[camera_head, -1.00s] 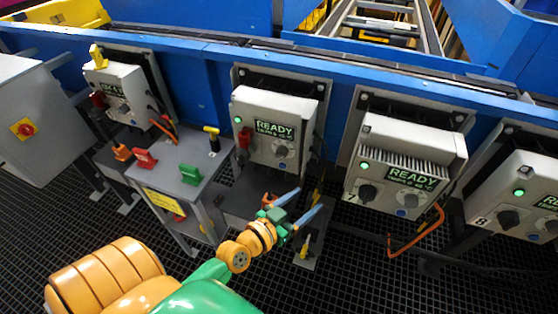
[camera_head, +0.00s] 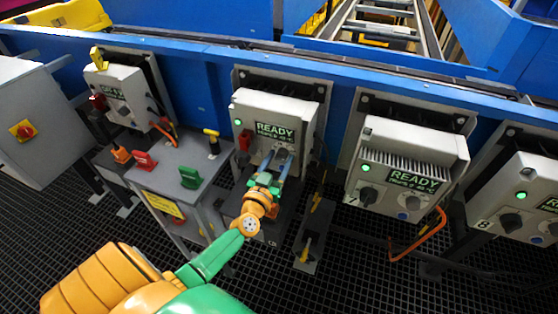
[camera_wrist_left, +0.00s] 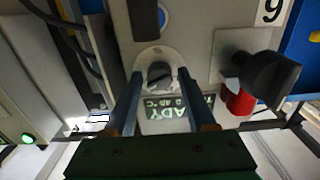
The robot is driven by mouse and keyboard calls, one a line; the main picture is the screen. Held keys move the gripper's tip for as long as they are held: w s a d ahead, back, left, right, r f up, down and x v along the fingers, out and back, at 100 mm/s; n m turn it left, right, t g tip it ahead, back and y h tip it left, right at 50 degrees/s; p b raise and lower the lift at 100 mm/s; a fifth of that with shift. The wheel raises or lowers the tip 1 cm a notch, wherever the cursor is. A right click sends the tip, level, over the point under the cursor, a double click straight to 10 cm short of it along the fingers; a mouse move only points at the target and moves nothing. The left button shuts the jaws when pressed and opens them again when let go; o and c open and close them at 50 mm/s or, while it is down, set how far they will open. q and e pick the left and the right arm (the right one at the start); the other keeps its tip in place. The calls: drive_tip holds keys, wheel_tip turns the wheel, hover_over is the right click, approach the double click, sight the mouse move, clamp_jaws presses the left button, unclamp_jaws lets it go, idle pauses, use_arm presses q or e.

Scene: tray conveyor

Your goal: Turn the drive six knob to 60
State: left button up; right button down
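The drive six box (camera_head: 262,108) is the grey box in the middle of the head view, with a lit READY display (camera_head: 275,131) and a green light. Its grey round knob (camera_wrist_left: 160,75) shows in the left wrist view, with a dark slot, just beside the display (camera_wrist_left: 172,113). My left gripper (camera_head: 278,154) is in front of the box's lower front; it also shows in the left wrist view (camera_wrist_left: 157,78). It is open, with one finger on each side of the knob. I cannot tell whether the fingers touch it. My right gripper is not in view.
A black handle (camera_wrist_left: 268,76) with a red part (camera_wrist_left: 240,101) sits beside the knob on drive six. Drive seven (camera_head: 405,150) stands to the right. A grey stand (camera_head: 165,170) with red and green handles is to the left.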

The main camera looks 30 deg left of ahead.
use_arm(q)
clamp_jaws()
drive_tip(key=shift+n, duration=0.3)
drive_tip(key=shift+d+n+b, duration=0.1)
drive_tip(key=shift+n+b, duration=0.4)
drive_tip(key=shift+n, duration=8.2)
drive_tip(key=shift+o, duration=1.7)
unclamp_jaws()
